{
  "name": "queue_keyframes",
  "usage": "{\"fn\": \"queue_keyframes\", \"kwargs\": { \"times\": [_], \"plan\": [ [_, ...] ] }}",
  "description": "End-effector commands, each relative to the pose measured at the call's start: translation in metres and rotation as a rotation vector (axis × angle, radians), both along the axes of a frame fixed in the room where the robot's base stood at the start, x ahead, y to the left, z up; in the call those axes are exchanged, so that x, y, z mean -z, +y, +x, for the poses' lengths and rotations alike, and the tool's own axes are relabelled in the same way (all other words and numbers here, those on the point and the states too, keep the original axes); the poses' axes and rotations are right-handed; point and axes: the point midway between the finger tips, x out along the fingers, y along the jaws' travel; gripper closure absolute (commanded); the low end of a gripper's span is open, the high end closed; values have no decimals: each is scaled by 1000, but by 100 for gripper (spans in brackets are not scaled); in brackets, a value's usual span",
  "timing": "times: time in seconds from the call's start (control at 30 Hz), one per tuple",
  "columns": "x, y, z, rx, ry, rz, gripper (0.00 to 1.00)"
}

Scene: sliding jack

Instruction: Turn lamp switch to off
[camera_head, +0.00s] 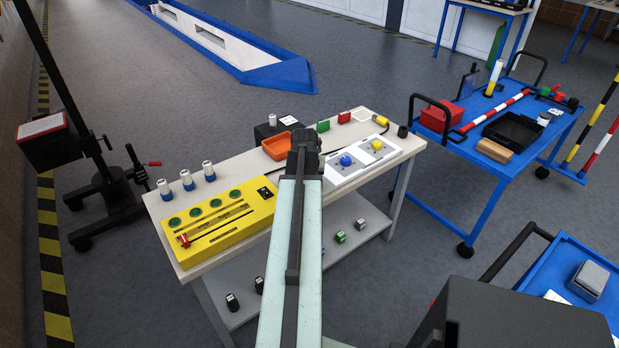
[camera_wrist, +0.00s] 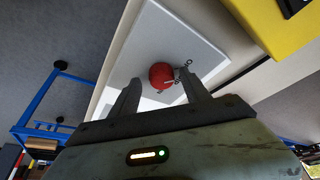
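In the wrist view, a round red knob (camera_wrist: 161,75) sits on a white panel (camera_wrist: 160,32). My gripper (camera_wrist: 159,78) is open, with its fingers apart on either side of the red knob and gaps showing; I cannot tell how far the tips are from the panel. In the head view, the white panel (camera_head: 345,181) carries a blue knob (camera_head: 346,160) and a yellow knob (camera_head: 377,144). My arm hides the red knob there. No label names the lamp switch. A small yellow lamp-like part (camera_head: 381,121) stands behind the panel.
A yellow box (camera_head: 225,226) with green discs lies left on the white table (camera_head: 158,213), near several white cylinders (camera_head: 187,180). An orange tray (camera_head: 276,146) stands behind my arm. A blue cart (camera_head: 500,165) with tools is to the right.

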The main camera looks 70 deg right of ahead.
Motion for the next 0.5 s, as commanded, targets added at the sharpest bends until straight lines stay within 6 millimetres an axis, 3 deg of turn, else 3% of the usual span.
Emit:
{"fn": "queue_keyframes", "kwargs": {
  "times": [0.27, 0.5],
  "plan": [
    [-8, 2, 0, -1, -2, -2, 45],
    [-47, 16, -4, 0, -1, -1, 45]
  ]
}}
